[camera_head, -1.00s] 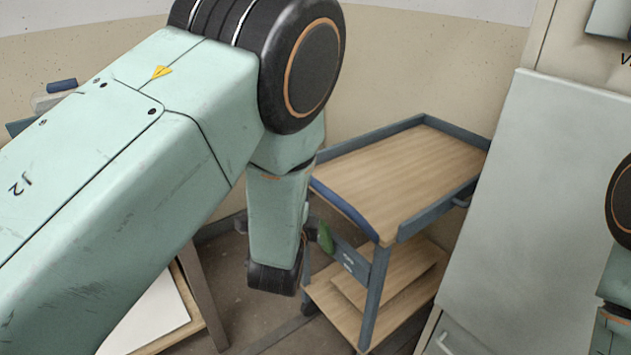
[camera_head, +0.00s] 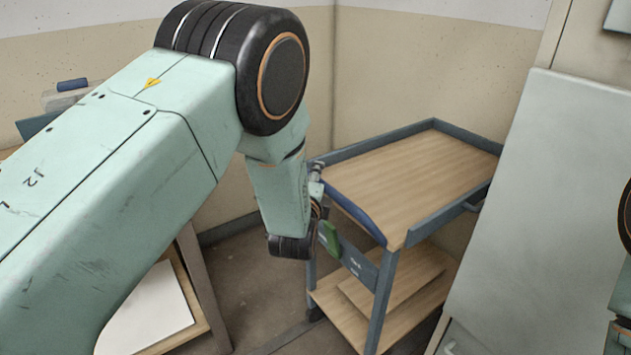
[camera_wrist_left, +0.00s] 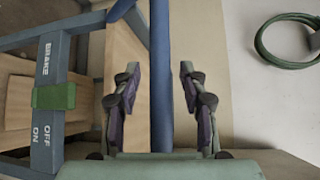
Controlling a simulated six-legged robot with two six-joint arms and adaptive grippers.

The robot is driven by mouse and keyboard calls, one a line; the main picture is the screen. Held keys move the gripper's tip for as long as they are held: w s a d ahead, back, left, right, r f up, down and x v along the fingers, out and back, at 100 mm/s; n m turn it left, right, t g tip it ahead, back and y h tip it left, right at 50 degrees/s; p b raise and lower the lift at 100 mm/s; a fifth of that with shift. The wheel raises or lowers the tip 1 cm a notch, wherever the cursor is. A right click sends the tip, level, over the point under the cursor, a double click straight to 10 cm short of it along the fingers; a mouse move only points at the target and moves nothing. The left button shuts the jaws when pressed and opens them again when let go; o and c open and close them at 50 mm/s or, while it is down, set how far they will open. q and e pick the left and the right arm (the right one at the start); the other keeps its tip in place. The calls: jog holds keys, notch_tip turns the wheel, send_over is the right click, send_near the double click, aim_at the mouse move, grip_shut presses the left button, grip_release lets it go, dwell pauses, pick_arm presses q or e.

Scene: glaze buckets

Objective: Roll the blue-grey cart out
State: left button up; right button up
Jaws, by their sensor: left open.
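The blue-grey cart (camera_head: 375,300) has wooden shelves and stands between the wall and a pale cabinet. Its blue push handle (camera_head: 352,215) runs along the near-left end of the top shelf. My left gripper (camera_head: 318,188) is at that handle, partly hidden by its own wrist. In the left wrist view the gripper (camera_wrist_left: 160,82) is open, with the blue handle bar (camera_wrist_left: 160,60) running between its fingers, apparently without being clamped. A green brake tab (camera_head: 329,238) sits on the cart's end plate. The plate (camera_wrist_left: 46,75) reads BRAKE, OFF and ON. My right gripper is out of view.
The pale cabinet (camera_head: 515,200) stands close along the cart's right side. A wooden frame with a white panel (camera_head: 150,310) stands at lower left. Bare floor (camera_head: 255,290) lies between it and the cart. A green loop (camera_wrist_left: 285,40) lies at upper right in the wrist view.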

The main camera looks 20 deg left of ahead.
pick_arm(q)
jog(key=shift+a, duration=0.1)
jog(key=shift+c, duration=0.4)
grip_shut()
dwell(0.3)
